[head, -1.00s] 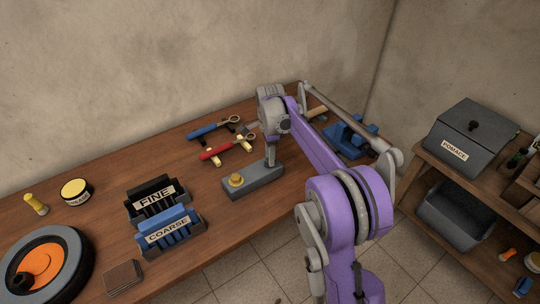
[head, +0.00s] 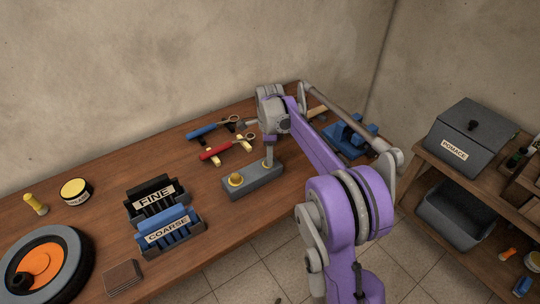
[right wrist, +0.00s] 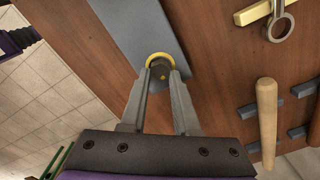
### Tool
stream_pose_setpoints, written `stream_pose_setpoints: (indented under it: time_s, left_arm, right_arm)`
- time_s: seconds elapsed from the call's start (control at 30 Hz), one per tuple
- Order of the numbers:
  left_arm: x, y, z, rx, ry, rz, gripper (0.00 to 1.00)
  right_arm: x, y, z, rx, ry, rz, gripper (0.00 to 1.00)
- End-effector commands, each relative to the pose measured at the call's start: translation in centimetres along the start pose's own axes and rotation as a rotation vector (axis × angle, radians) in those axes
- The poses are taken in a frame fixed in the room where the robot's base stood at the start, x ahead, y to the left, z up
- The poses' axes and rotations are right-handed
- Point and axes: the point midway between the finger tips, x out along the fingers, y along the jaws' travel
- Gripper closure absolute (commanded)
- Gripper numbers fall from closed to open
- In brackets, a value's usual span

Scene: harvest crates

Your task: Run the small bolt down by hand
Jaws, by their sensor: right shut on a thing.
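A grey block (head: 252,187) lies on the wooden bench and also shows in the right wrist view (right wrist: 125,25). A larger brass-coloured bolt (head: 236,180) stands at its left end. The small bolt (right wrist: 159,69), dark-headed with a yellow ring around it, is at the block's other end. My right gripper (right wrist: 160,77) points down over that end, shut on the small bolt's head, one finger on each side. In the head view the right gripper (head: 268,161) hides most of the bolt; a little yellow shows at the fingertips. My left gripper is not in view.
Racks labelled FINE (head: 152,190) and COARSE (head: 170,230) stand left of the block. Red-handled (head: 216,152) and blue-handled (head: 203,131) tools lie behind it. A blue tool (head: 350,138) sits at the bench's right end. The bench in front of the block is clear.

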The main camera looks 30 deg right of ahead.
Motion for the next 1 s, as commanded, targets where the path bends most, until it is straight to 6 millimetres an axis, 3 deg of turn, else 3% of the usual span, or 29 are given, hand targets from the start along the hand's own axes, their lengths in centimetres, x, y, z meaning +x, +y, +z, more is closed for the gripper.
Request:
stream_pose_setpoints:
  time_s: [0.03, 0.07, 0.2, 0.5, 0.63, 1.0]
  left_arm:
    - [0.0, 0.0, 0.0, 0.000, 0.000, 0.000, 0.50]
    - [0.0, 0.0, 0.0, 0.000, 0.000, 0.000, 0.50]
    - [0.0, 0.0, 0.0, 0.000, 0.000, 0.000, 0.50]
    - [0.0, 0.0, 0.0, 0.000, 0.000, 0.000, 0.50]
    - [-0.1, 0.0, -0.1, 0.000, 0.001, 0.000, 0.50]
    - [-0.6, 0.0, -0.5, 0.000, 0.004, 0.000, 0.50]
  right_arm:
    - [-0.2, -0.1, 0.1, 0.000, -0.002, -0.005, 1.00]
    - [-0.2, -0.1, 0.1, 0.000, -0.003, -0.005, 0.67]
    - [-0.1, -0.1, 0.1, -0.001, -0.002, -0.004, 0.42]
    - [-0.1, 0.0, 0.0, -0.001, -0.001, -0.001, 0.40]
    - [-1.0, 0.0, 0.0, -0.001, -0.001, -0.001, 0.40]
    - [-8.1, -0.1, 0.0, -0.001, -0.001, -0.002, 0.40]
